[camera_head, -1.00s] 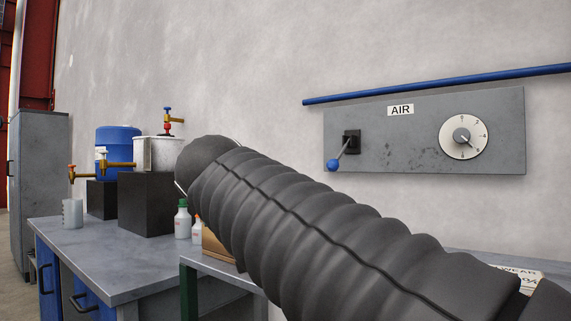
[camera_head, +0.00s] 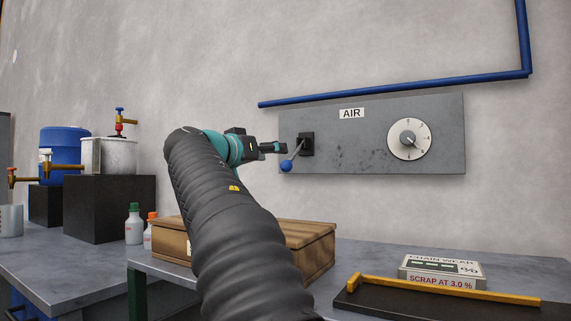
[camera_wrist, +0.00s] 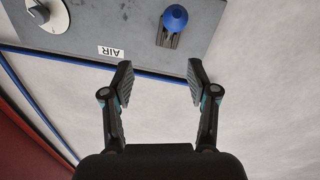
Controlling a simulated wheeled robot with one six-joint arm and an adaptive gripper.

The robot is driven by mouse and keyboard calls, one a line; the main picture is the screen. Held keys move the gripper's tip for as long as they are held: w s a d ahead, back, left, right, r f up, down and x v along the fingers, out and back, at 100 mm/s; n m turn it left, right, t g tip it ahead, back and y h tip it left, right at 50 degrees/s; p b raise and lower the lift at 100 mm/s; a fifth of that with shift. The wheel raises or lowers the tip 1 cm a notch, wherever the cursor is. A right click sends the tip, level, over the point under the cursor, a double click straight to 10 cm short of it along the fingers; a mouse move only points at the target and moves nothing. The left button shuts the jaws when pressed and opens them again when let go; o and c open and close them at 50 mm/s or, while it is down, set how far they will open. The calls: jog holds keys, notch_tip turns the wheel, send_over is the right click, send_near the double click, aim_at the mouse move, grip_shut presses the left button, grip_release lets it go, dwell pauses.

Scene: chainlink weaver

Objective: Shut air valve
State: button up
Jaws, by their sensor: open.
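The grey AIR panel (camera_head: 375,148) is on the wall, with a lever that has a blue ball knob (camera_head: 286,166) at its lower end. The lever slants down and left from its black mount (camera_head: 306,144). My gripper (camera_head: 284,147) is just left of the mount, at about its height. In the wrist view my gripper (camera_wrist: 158,85) is open and empty, with its two fingers apart. There the blue knob (camera_wrist: 175,18) lies beyond the fingertips, above and a little right of the middle of the gap. I see no contact with the lever.
A round dial (camera_head: 408,139) is at the panel's right. A blue pipe (camera_head: 390,86) runs above the panel. Below, a wooden box (camera_head: 308,247), a chain wear gauge box (camera_head: 441,271) and a yellow bar (camera_head: 440,290) are on the bench. Bottles (camera_head: 135,225) stand at the left.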

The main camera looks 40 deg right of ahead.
aim_at(283, 162)
jog(key=shift+w+d+f+m+g, duration=0.4)
jog(key=shift+w+d+f, duration=0.6)
jog(key=shift+w, duration=0.2)
jog(key=shift+p+x, duration=0.95)
jog(key=shift+x, duration=2.6)
jog(key=shift+f, duration=0.1)
grip_shut()
